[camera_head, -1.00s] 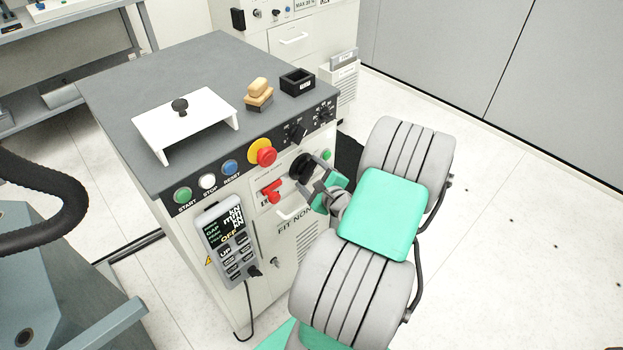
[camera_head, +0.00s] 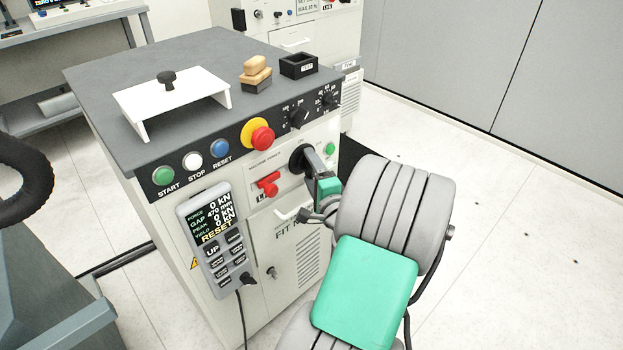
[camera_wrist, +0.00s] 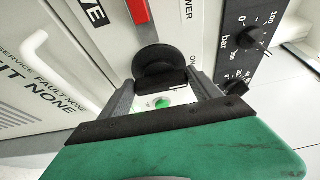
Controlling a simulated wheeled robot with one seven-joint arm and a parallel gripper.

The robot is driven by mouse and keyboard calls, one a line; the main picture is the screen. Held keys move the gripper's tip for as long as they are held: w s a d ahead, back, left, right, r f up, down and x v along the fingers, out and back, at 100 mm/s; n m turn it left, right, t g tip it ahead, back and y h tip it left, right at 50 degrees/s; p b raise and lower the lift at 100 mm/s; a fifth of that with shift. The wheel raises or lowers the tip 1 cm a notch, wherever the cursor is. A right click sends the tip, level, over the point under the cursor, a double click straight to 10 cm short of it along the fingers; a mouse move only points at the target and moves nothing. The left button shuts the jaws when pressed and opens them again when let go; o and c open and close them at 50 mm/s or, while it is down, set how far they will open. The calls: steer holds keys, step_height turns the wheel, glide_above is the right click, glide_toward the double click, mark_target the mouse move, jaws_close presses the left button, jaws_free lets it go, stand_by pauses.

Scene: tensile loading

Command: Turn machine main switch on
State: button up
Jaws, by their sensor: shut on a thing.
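The main switch is a round black rotary knob (camera_head: 299,157) on the white front of the machine (camera_head: 270,232), below the black control strip. My gripper (camera_head: 314,163) reaches it from the right with its fingers at the knob. In the wrist view the knob (camera_wrist: 158,62) lies ahead, and its raised grip bar sits between the fingertips of my gripper (camera_wrist: 160,88). The gripper is shut on the bar. The fingers partly hide the knob's lettering.
A red stop button (camera_head: 262,138) on yellow and start, stop and reset buttons line the strip. A green lamp (camera_head: 329,149) is close by the fingers. A white door handle (camera_head: 293,213) is below.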

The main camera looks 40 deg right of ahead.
stand_by(0.4)
steer(key=o, duration=1.4)
steer(key=v, duration=0.7)
steer(key=shift+s+a+b, duration=0.15)
steer(key=shift+s+b, duration=0.25)
